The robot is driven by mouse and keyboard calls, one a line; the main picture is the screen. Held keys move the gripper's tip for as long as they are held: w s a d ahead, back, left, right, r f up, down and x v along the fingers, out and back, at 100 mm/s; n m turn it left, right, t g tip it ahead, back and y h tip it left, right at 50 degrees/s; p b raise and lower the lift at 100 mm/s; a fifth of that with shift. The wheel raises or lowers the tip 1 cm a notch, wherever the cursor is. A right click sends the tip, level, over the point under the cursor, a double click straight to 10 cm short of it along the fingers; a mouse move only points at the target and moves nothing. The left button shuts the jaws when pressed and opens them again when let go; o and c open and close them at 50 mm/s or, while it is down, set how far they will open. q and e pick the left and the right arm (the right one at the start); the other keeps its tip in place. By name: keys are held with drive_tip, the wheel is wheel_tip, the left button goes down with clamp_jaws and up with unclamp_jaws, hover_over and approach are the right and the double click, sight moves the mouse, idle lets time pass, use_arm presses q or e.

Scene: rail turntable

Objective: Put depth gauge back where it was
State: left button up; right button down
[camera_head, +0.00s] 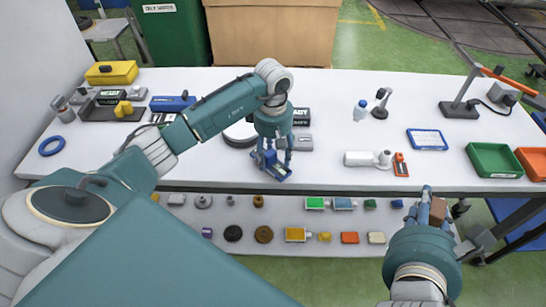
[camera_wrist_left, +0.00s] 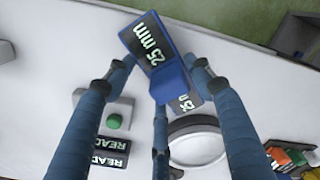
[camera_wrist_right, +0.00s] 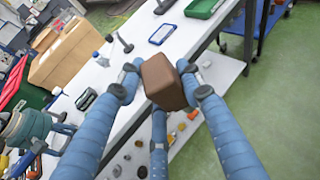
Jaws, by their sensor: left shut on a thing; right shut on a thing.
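My left gripper (camera_head: 272,158) is shut on a blue piece with a dark face marked "25 mm", which looks like the depth gauge (camera_wrist_left: 152,45). It holds it over the front edge area of the white table (camera_head: 325,165); I cannot tell whether the gauge touches the table. A second "25 mm" marking shows just below it in the left wrist view. My right gripper (camera_head: 430,205) is shut on a brown block (camera_wrist_right: 163,82), in front of the table's front edge at the right. The gauge's underside is hidden.
A round white-topped disc (camera_wrist_left: 197,143) and a grey box with a green button (camera_wrist_left: 114,121) lie close to the left gripper. A white cylindrical part (camera_head: 365,158) and an orange tool (camera_head: 400,165) lie to its right. A lower shelf (camera_head: 275,215) holds several small parts.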

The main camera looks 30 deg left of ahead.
sight(273, 151)
use_arm(q)
drive_tip(key=shift+f, duration=0.8)
use_arm(e)
drive_tip(key=shift+r, duration=0.35)
use_arm(q)
drive_tip(key=shift+f, duration=0.1)
use_arm(e)
drive_tip(key=shift+f, duration=0.15)
use_arm(q)
drive_tip(key=o, duration=1)
wheel_tip(273, 151, up, 11)
drive_tip(key=b, duration=0.3)
drive_tip(key=shift+b, duration=0.4)
drive_tip(key=shift+r, duration=0.6)
use_arm(e)
drive_tip(key=shift+f, duration=1.9)
